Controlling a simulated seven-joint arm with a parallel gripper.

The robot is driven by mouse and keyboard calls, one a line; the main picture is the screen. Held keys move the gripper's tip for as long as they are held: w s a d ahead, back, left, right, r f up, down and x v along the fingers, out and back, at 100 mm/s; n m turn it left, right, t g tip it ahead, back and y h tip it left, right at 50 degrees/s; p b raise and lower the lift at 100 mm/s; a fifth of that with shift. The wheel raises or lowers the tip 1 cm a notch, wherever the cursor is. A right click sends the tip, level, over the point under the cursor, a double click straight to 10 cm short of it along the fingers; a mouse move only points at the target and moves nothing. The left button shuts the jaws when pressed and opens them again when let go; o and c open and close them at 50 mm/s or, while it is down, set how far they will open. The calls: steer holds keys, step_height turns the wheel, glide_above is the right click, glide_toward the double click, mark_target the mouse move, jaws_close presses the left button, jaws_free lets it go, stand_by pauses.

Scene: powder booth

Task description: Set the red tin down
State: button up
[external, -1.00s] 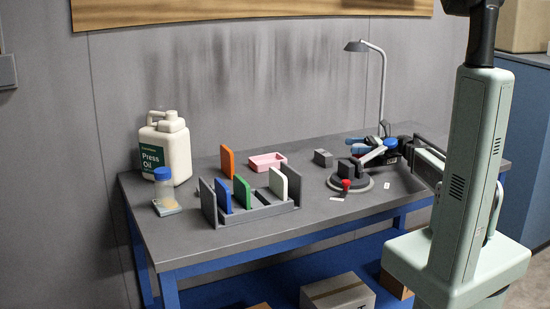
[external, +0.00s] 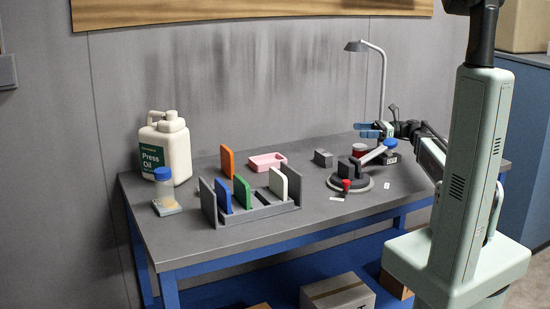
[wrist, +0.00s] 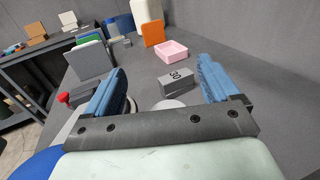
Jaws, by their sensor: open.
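The red tin (external: 359,150), with a pale top, stands upright at the right part of the bench, beside or behind the dark round fixture (external: 340,183). I cannot tell exactly what its base rests on. My gripper (external: 368,130) is open and empty, above and slightly right of the tin, apart from it. In the wrist view, the blue fingers of my gripper (wrist: 162,82) are spread wide. A pale round top (wrist: 169,104), likely the tin's, shows between them, partly hidden by the gripper's bar.
A grey block marked 50 (wrist: 178,80) and a pink tray (external: 267,162) lie farther left. A rack (external: 258,210) holds coloured plates, with an orange plate (external: 227,161) behind it. A lamp (external: 383,85) stands at the back. A red knob (external: 346,185) sits on the fixture's front.

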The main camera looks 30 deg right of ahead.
mark_target(355, 146)
steer(key=shift+r, duration=0.45)
steer(key=shift+f, duration=1.8)
step_height(355, 146, down, 4)
steer(key=shift+r, duration=0.1)
steer(key=shift+x, duration=1.25)
steer(key=shift+w+a, duration=0.1)
steer(key=shift+a, duration=0.2)
